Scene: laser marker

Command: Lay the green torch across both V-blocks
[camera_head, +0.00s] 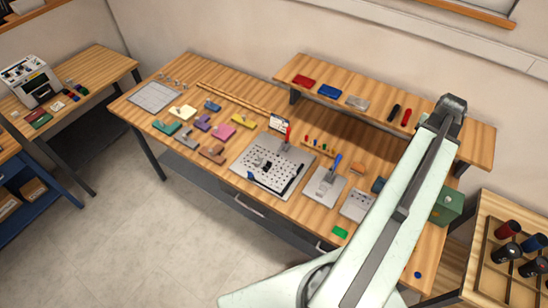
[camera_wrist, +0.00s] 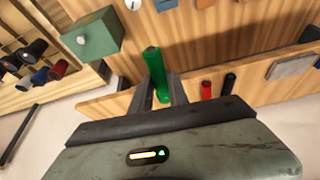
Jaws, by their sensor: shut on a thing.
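In the wrist view, the green torch (camera_wrist: 158,67) stands lengthwise between the two fingers of my gripper (camera_wrist: 160,88), which is shut on it. Its dark end points away from the palm. I cannot tell whether it still touches the raised shelf behind it. In the head view my arm hides the gripper and the torch. A perforated metal plate (camera_head: 248,177) lies on the bench left of my arm, with small grey and dark pieces on it. The V-blocks may be among these, but they are too small to tell.
A black torch (camera_head: 394,113) and a red torch (camera_head: 407,117) lie on the raised shelf (camera_head: 440,140) beside my arm. A green box (camera_head: 447,207) stands at right. A blue-handled clamp (camera_head: 325,185) and coloured pieces crowd the bench. A rack (camera_head: 485,255) stands at far right.

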